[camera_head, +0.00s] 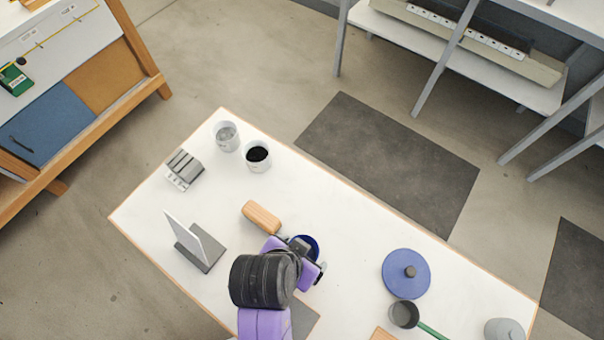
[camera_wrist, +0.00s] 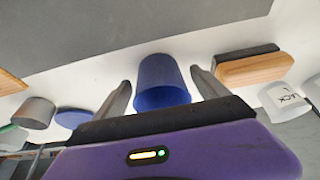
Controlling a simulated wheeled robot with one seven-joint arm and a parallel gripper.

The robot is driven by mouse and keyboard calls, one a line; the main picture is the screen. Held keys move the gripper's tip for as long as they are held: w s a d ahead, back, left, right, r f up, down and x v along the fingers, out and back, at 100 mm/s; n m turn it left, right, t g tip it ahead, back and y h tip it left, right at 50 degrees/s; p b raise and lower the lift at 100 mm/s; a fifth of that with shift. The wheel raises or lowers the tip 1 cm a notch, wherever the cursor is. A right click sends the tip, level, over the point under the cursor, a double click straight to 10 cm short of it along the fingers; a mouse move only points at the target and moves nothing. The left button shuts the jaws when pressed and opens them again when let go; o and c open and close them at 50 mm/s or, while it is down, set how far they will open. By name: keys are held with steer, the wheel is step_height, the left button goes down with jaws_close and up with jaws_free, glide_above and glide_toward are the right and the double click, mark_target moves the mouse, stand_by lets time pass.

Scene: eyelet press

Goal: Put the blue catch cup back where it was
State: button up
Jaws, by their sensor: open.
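The blue catch cup (camera_wrist: 162,82) stands upright on the white table, between the two fingers of my gripper (camera_wrist: 160,77) in the wrist view. The fingers are apart, one on each side of the cup, with small gaps showing, so they do not seem to grip it. In the head view the cup's dark blue round rim (camera_head: 311,243) shows just beyond my gripper (camera_head: 305,262), which hides part of it.
A wooden-backed brush (camera_head: 262,217) lies close by on the left. A grey stand with a panel (camera_head: 195,243) is farther left. Two white cups (camera_head: 227,136) stand at the far end. Between cup and disc is clear.

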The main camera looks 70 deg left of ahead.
steer(key=shift+r, duration=0.15)
steer(key=v, duration=1.2)
steer(key=w+d+f+m+t+y, duration=0.1)
steer(key=w+d+f+y, duration=0.1)
steer(key=w+d+f, duration=0.4)
steer(key=d+r+m+t, duration=0.1)
steer(key=d+r+t, duration=0.1)
steer(key=d, duration=0.7)
steer(key=d+r+m+t, duration=0.2)
steer(key=d+t, duration=0.2)
steer(key=d, duration=0.5)
steer(key=shift+d+r+h, duration=0.35)
steer(key=shift+d+h, duration=0.05)
steer(key=shift+o, duration=0.5)
steer(key=s+d+r+m+t+h, duration=0.2)
steer(key=s+d+r+t+h, duration=0.1)
steer(key=d+r, duration=0.5)
steer(key=shift+s+d+r+t+h, duration=0.3)
steer(key=shift+s+t, duration=0.2)
steer(key=shift+s, duration=0.3)
steer(key=shift+r, duration=0.2)
